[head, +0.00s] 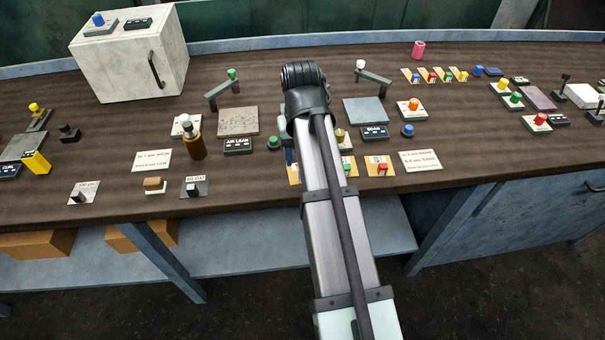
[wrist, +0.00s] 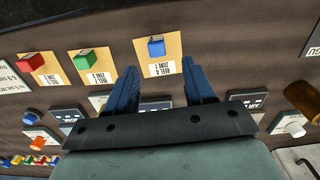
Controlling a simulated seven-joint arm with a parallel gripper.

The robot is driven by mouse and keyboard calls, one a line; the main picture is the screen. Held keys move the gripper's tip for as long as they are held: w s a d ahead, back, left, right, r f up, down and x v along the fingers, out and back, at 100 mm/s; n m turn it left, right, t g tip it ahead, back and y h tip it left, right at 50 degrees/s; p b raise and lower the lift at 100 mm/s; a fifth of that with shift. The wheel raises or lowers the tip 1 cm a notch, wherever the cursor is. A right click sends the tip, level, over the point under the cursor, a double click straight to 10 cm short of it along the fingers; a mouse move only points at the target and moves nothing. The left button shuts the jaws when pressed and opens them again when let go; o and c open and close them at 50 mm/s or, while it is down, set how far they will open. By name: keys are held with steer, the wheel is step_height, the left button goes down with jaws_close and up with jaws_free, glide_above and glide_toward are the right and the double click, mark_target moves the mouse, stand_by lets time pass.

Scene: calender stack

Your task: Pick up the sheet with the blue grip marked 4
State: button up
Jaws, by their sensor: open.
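In the wrist view, a tan sheet (wrist: 172,69) with a blue block grip (wrist: 156,48) lies on the dark bench. Its white label is upside down in the picture and appears to include a 4. My gripper (wrist: 162,78) is open and empty. Its two dark blue fingers point toward this sheet, and the blue grip shows beyond and between the fingertips. Contact cannot be judged. In the head view, my arm covers most of this sheet (head: 293,176) and most of my gripper. Similar sheets with a green grip (wrist: 87,61) and a red grip (wrist: 31,62) lie beside it.
A brown bottle (head: 194,142) stands to the left. A white cabinet (head: 115,70) is at the back left. Several small tan sheets with coloured grips (head: 431,77) lie at the back right.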

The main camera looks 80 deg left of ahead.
steer(key=shift+w+f, duration=0.15)
steer(key=shift+f, duration=2.3)
jaws_close()
